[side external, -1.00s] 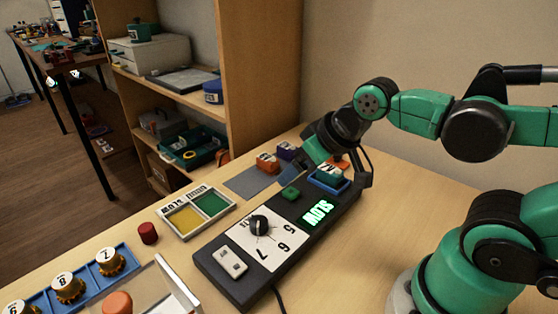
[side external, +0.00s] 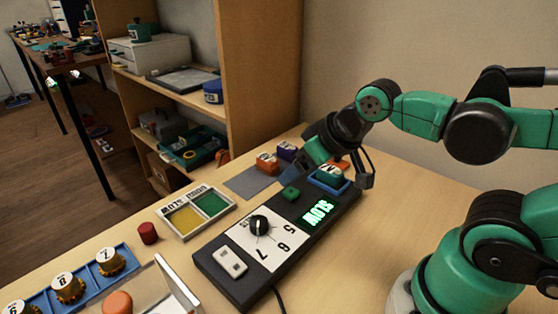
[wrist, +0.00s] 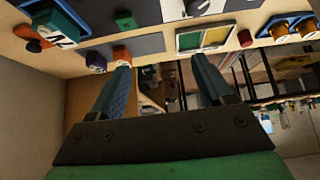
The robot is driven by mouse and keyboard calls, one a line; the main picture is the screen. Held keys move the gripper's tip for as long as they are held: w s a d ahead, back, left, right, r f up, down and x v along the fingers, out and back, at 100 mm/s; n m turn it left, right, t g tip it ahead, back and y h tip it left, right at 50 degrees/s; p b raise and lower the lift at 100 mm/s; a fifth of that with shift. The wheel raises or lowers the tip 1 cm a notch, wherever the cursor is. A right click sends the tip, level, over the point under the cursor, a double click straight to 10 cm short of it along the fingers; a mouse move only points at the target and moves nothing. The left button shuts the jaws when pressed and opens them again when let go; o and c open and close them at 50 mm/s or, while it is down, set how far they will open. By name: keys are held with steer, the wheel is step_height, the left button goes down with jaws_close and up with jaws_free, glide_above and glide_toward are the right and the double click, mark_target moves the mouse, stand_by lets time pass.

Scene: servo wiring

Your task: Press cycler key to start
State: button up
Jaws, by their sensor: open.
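The cycler is a long black box (side external: 246,290) lying across the table in the side view. My gripper (side external: 342,167) is over that far end, apart from the key. In the wrist view my gripper (wrist: 162,70) is open with nothing between its fingers; the green key (wrist: 125,20) shows beyond them.
A tray with yellow and green halves (side external: 232,207) lies left of the cycler. A dark red cylinder (side external: 148,233) and a blue rack of gold servos (side external: 80,282) are at front left. A wooden shelf (side external: 258,80) stands behind.

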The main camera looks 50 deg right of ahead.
jaws_close()
stand_by(1.5)
